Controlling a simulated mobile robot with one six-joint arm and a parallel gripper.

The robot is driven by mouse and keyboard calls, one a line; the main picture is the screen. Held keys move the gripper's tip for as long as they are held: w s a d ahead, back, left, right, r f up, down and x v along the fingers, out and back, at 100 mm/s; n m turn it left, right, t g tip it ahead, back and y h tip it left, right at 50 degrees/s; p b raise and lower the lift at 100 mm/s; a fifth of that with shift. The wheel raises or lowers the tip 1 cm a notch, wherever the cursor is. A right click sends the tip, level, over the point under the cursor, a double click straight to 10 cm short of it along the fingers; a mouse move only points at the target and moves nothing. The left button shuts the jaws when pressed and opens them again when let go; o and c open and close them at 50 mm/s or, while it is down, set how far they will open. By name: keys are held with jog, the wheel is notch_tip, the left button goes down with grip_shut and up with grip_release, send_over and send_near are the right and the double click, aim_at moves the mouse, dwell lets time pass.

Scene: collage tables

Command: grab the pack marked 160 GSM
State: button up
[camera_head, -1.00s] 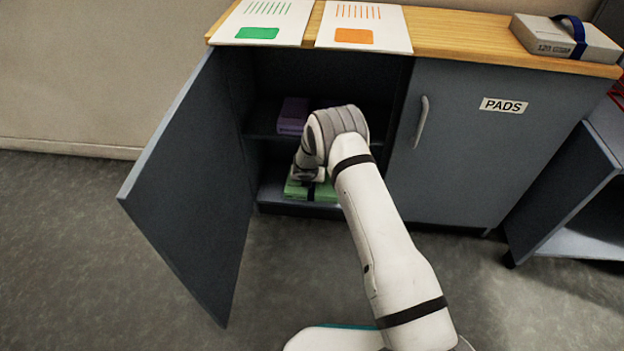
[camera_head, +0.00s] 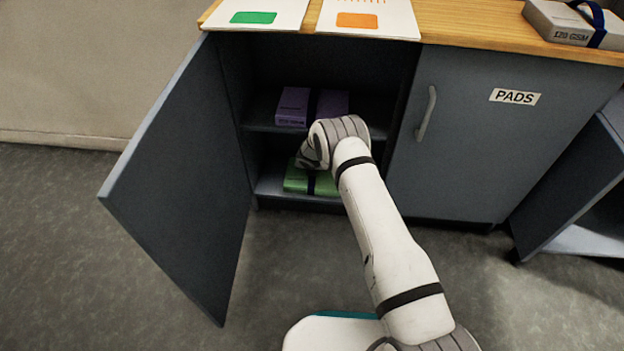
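A purple pack (camera_head: 293,106) with a dark band lies on the upper shelf of the open cabinet. It has small print on its front that I cannot read. A green pack (camera_head: 295,181) with a dark band lies on the lower shelf, partly hidden behind my wrist. I cannot read a marking on it. A grey-white pack (camera_head: 570,27) with a blue band lies on the cabinet top at the right and reads 120 GSM. No 160 GSM mark is legible. My arm reaches to the cabinet opening, its wrist just above the green pack. My gripper's fingers are hidden behind the wrist.
The grey left door (camera_head: 175,180) stands wide open. The right door (camera_head: 470,140), labelled PADS, is shut. Sheets with a green patch (camera_head: 262,8) and an orange patch (camera_head: 372,12) lie on the wooden top (camera_head: 460,30). Another open door (camera_head: 570,185) stands at the right.

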jog(key=shift+w+f, duration=0.15)
jog(key=shift+f, duration=0.2)
grip_shut()
dwell(0.3)
dwell(0.9)
jog(key=shift+w+r, duration=0.1)
jog(key=shift+r, duration=0.05)
